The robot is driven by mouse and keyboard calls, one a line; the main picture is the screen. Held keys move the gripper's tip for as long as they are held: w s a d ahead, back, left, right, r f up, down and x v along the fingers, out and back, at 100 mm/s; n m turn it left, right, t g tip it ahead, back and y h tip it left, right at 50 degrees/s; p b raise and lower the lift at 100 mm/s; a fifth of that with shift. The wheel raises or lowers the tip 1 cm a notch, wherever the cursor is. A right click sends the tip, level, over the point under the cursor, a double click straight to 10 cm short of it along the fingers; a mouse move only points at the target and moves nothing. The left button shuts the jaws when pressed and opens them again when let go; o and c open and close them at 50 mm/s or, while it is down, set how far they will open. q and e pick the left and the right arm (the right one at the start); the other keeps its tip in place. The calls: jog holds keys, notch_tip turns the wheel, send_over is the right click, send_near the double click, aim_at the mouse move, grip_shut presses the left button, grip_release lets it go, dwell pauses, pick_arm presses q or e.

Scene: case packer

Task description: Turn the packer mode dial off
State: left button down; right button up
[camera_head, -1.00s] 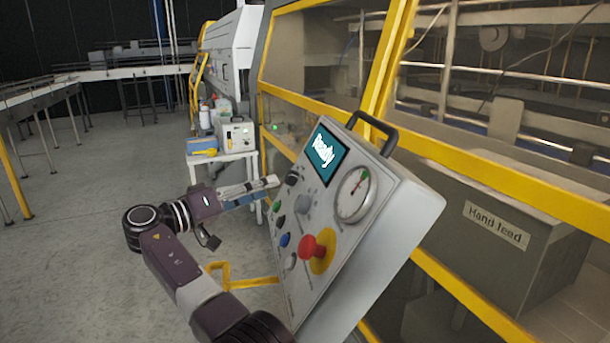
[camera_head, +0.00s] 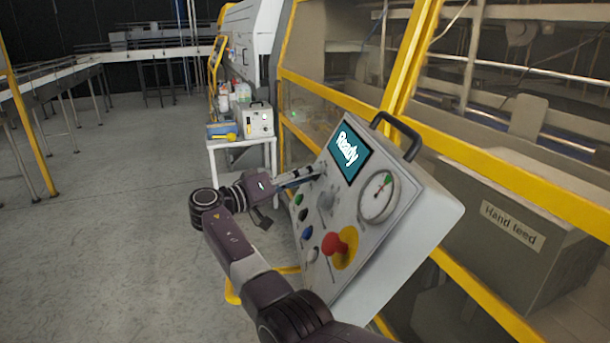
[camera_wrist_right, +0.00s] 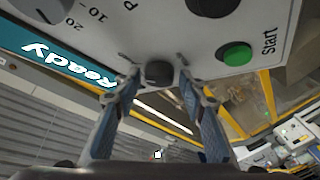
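The control panel (camera_head: 350,255) is a tilted grey box with a screen (camera_head: 348,152) reading "Ready". In the right wrist view, a small black dial (camera_wrist_right: 158,73) on the panel face sits between the fingertips of my right gripper (camera_wrist_right: 159,70). The fingers are spread to either side of it, with what look like narrow gaps; contact cannot be told. The dial's pointer and most of its labels are hidden. In the head view my right gripper (camera_head: 318,169) reaches the panel's upper left, beside the screen, and covers the dial. My left gripper is out of view.
A red emergency button (camera_head: 335,243) on yellow, a gauge (camera_head: 378,196) and several buttons, including the green Start button (camera_wrist_right: 236,54), are on the same panel. A black handle (camera_head: 400,131) tops it. Yellow-framed guarding stands behind; open floor (camera_head: 110,230) lies left.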

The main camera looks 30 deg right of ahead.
jog(key=c, duration=0.8)
jog(key=n+p, duration=0.1)
jog(key=n+t+y+p, duration=0.1)
jog(key=r+n+t+p, duration=0.1)
jog(key=p, duration=0.1)
jog(key=shift+s+n+y, duration=0.25)
jog(key=shift+n+y, duration=0.05)
jog(key=shift+y, duration=0.1)
jog(key=n+t+y+p, duration=0.1)
jog(key=n, duration=0.1)
jog(key=shift+d+n+y+p, duration=0.1)
jog(key=shift+n+y+p, duration=0.2)
jog(key=shift+n, duration=0.1)
jog(key=n+y, duration=0.1)
jog(key=n, duration=0.1)
jog(key=shift+s+d+r+n+y, duration=0.1)
jog(key=shift+n+y, duration=0.2)
jog(key=shift+y, duration=0.1)
jog(key=n+y, duration=0.3)
jog(key=n, duration=0.1)
jog(key=shift+d+r, duration=0.2)
jog(key=shift+r, duration=0.1)
jog(key=n+y, duration=0.1)
jog(key=n+g+y, duration=0.1)
jog(key=n, duration=0.1)
jog(key=shift+d+r+y, duration=0.2)
jog(key=shift+y, duration=0.1)
jog(key=shift+w+n+g+y, duration=0.2)
jog(key=shift+n+g+y, duration=0.4)
jog(key=shift+n, duration=0.3)
